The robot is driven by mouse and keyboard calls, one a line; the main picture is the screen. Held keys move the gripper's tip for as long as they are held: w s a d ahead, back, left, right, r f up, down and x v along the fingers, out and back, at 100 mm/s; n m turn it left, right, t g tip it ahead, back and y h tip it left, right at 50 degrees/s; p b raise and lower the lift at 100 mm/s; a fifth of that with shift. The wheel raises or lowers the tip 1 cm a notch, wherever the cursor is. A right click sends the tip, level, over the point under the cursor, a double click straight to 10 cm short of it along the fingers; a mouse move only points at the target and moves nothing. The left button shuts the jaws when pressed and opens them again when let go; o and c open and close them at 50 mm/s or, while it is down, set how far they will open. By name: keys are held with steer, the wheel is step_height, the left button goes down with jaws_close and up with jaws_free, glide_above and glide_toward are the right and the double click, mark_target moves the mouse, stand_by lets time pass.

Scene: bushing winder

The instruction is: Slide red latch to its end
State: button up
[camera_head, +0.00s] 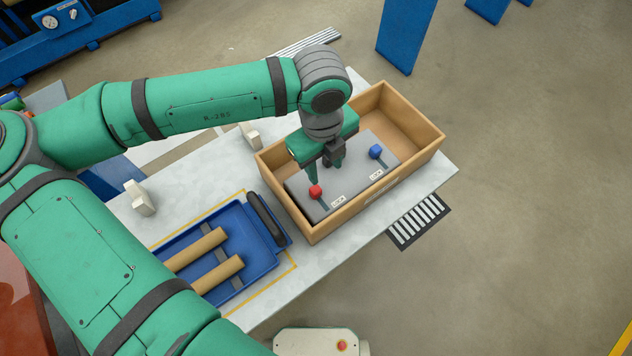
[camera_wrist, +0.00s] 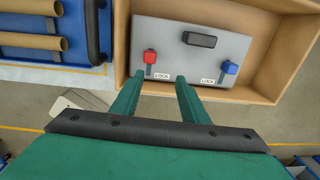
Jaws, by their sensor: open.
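The red latch (camera_head: 316,191) stands at the left end of a grey panel (camera_head: 349,190) inside a wooden box (camera_head: 378,198). A slot runs from it toward a LOCK label. My gripper (camera_head: 325,171) is open and empty above the panel, near the red latch. In the wrist view its fingers (camera_wrist: 152,92) are apart, touching neither latch.
A blue tray (camera_head: 270,263) with two cardboard tubes (camera_head: 218,274) and a dark handle lies left of the box. The box walls surround the panel. A dark handle (camera_wrist: 199,40) is on the panel. The white table has bare room behind the tray.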

mark_target(316, 189)
steer(key=shift+y, duration=0.3)
steer(key=f, duration=0.3)
steer(key=a+f, duration=0.1)
steer(key=f, duration=0.3)
steer(key=a+f, duration=0.1)
steer(key=f, duration=0.2)
steer(key=shift+s+f, duration=0.2)
steer(key=shift+f, duration=0.2)
jaws_close()
steer(key=shift+w+d, duration=0.1)
